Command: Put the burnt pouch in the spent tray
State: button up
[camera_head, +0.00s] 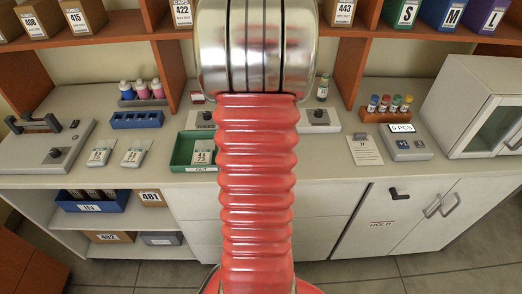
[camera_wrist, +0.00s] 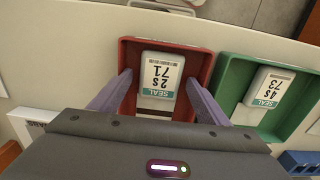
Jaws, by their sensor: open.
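In the wrist view a white pouch (camera_wrist: 158,74), labelled SEAL 2s 71, lies in a red tray (camera_wrist: 201,62). My gripper (camera_wrist: 158,82) is open over this tray, with one finger on each side of the pouch; I cannot tell whether they touch it. A second pouch (camera_wrist: 268,88), labelled SEAL 4s 73, lies in the green tray (camera_wrist: 228,80) beside it. In the head view the green tray (camera_head: 179,152) shows left of my arm, while the red tray and my gripper are hidden. Two more pouches (camera_head: 100,153) (camera_head: 133,154) lie at the left. No burn marks are clear.
A sealer-like device (camera_head: 45,145) stands at the counter's left. Bottle racks (camera_head: 142,101) and a blue rack (camera_head: 137,120) stand behind. At the right are a card (camera_head: 364,150), a small scale-like device (camera_head: 405,143) and a white cabinet (camera_head: 470,105). A shelf (camera_head: 125,36) overhangs the back.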

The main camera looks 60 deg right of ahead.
notch_tip(320, 180, up, 12)
dwell(0.6)
dwell(0.7)
jog(key=shift+w+r, duration=0.1)
jog(key=shift+w, duration=0.05)
